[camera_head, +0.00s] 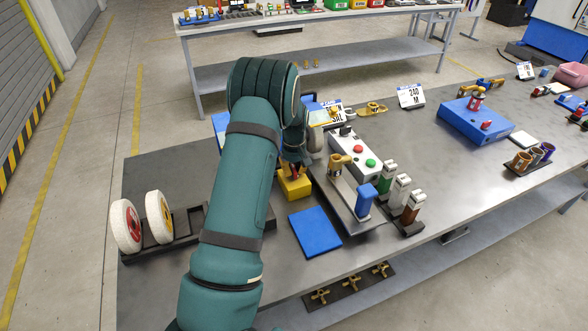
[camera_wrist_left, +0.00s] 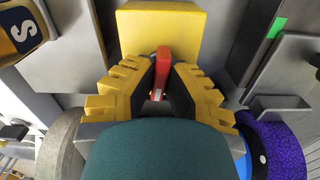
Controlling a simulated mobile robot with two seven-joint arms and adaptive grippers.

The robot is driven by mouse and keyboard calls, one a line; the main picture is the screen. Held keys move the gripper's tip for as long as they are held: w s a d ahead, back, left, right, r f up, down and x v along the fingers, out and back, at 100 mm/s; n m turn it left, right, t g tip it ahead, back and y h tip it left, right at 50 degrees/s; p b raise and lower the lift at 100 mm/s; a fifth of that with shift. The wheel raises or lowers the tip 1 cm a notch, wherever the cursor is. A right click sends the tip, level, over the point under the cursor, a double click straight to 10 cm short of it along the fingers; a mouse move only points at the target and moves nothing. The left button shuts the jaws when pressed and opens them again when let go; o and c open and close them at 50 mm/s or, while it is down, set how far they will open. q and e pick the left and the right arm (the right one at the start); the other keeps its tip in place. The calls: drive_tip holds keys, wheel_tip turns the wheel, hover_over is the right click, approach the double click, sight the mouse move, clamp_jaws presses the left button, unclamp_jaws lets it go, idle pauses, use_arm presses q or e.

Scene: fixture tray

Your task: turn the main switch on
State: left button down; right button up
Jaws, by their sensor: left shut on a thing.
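The main switch is a yellow box (camera_head: 294,187) on the table, just beyond the blue plate; it also fills the top middle of the left wrist view (camera_wrist_left: 160,32). A red lever (camera_wrist_left: 162,62) stands out from it. My left gripper (camera_wrist_left: 161,88), with yellow-backed dark fingers, is shut on the red lever. In the head view my green left arm reaches over the table and the left gripper (camera_head: 296,165) is at the box, partly hidden by the arm. I cannot tell from the lever which setting it is in. My right gripper is out of view.
A grey control box (camera_head: 350,150) with red and green buttons stands right of the switch. A blue plate (camera_head: 314,231) lies in front. Two wheel discs (camera_head: 126,226) stand in a black rack at left. Further right is a blue box (camera_head: 475,120).

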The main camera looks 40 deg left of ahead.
sight(294, 169)
use_arm(q)
drive_tip(key=shift+f+n, duration=0.1)
drive_tip(key=shift+n, duration=0.5)
drive_tip(key=shift+s+n, duration=0.1)
drive_tip(key=shift+n, duration=0.2)
drive_tip(key=c, duration=1)
unclamp_jaws()
wheel_tip(294, 169, up, 12)
drive_tip(key=shift+r, duration=0.1)
